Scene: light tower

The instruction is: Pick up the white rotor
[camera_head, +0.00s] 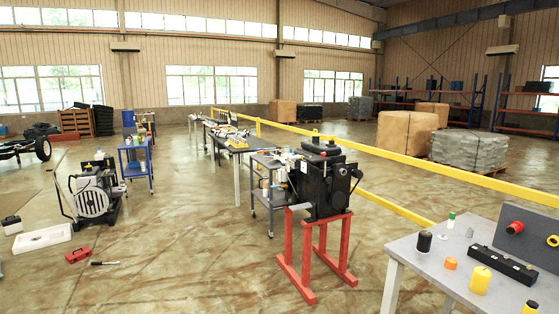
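No part of my gripper shows in the head view. I cannot make out a thing that is clearly a white rotor. On the grey table (402,249) at the lower right stands a small upright piece (451,221), white below with a green top. A small pale grey piece (469,233) lies to its right. Both are too small to tell in detail.
The grey table also bears a black cylinder (424,241), an orange cap (451,263), a yellow cylinder (480,279) and a long black block (503,264). A black machine on a red stand (308,263) is left of it. Open floor (190,250) lies at left.

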